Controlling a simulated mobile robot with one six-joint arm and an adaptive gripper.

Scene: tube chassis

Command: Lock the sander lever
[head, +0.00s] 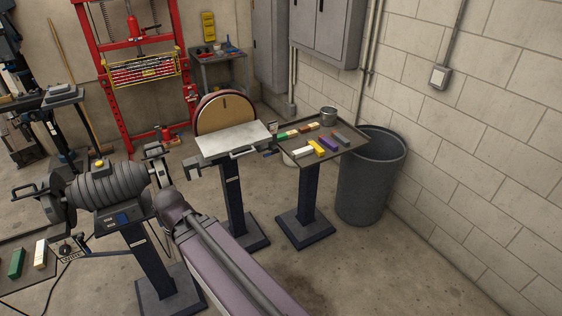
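The disc sander (226,115) stands on a dark blue pedestal in the middle of the head view. Its tan round disc faces me behind a pale flat table (233,138). A light grey handle-like bar (245,153) shows at the table's front edge, and a small dark bracket (192,165) shows at its left. I cannot tell which part is the lever, or whether it is locked. My purple arm rises from the bottom edge to a dark joint left of the sander's pedestal. My gripper cannot be made out.
A bench grinder (112,185) stands on a pedestal at left. A red press (130,70) stands behind. Floor at lower right is clear.

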